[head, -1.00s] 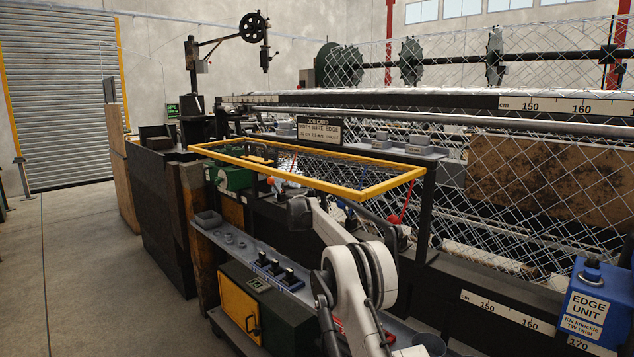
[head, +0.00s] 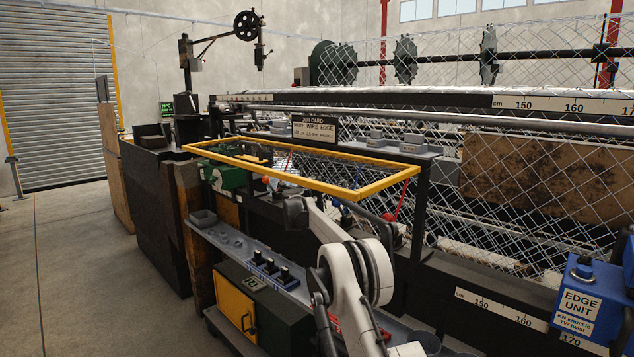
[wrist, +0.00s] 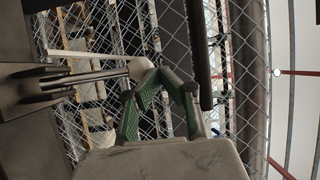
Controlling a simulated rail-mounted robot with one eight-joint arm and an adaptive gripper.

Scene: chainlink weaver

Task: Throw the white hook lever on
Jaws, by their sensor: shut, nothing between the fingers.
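In the wrist view my gripper (wrist: 159,76) has its green-padded fingers drawn together at the tips, with nothing between them. A pale lever-like bar with a whitish rounded end (wrist: 139,68) reaches in from the left and ends right beside the fingertips. It looks like the white hook lever, but I cannot tell if it touches the fingers. In the head view my arm reaches under the yellow frame, and the dark wrist hides the fingers. The white lever cannot be made out there.
A yellow guard frame (head: 372,189) surrounds the reach area. Chain-link mesh (head: 480,190) lies behind. A grey shelf with black switches (head: 268,265) runs in front. A blue edge unit (head: 588,300) stands far right.

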